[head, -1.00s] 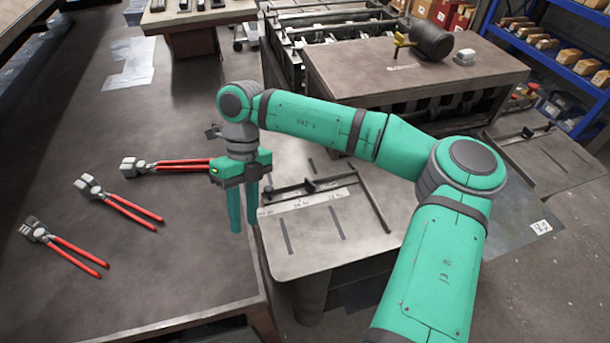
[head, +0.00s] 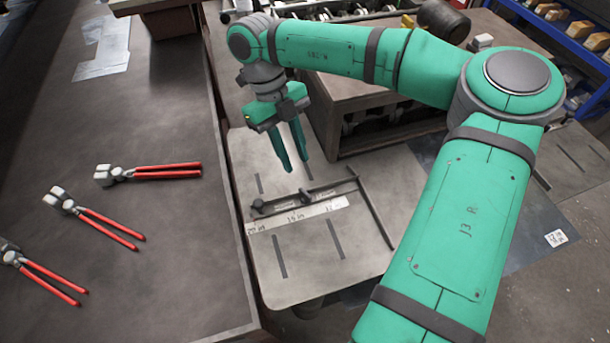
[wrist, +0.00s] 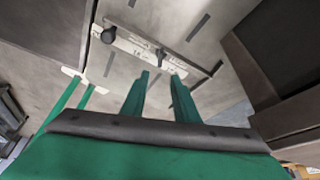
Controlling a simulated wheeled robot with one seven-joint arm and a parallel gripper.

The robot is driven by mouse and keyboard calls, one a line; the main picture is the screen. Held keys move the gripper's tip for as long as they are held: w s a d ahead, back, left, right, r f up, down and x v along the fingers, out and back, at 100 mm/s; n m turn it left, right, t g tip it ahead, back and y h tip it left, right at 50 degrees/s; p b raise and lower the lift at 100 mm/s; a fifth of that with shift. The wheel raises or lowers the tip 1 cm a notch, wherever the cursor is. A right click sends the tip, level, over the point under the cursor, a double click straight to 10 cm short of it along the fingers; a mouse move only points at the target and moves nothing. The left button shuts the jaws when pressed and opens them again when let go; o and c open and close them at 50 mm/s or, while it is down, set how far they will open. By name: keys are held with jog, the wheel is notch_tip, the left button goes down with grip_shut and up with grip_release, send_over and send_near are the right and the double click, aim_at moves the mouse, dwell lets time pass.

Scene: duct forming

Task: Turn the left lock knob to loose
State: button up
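A pale metal plate (head: 300,270) carries a dark fence bar with a marked scale strip (head: 297,215). The left lock knob (head: 258,204), dark and round, sits at the bar's left end. It also shows in the wrist view (wrist: 109,35). A second dark knob (head: 306,197) stands further right on the bar and shows in the wrist view (wrist: 160,57). My gripper (head: 295,165) points down above the plate, behind the bar and right of the left knob. In the wrist view its fingers (wrist: 160,78) are apart with nothing between them, clear of both knobs.
A dark bench (head: 150,275) with several red-handled tools (head: 165,172) lies left of the plate. A brown-topped table (head: 350,95) stands close behind the plate, near my gripper. A long dark bar (head: 375,215) crosses the plate's right side.

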aim_at(306, 194)
jog(key=x, duration=1)
jog(key=shift+f, duration=0.25)
grip_shut()
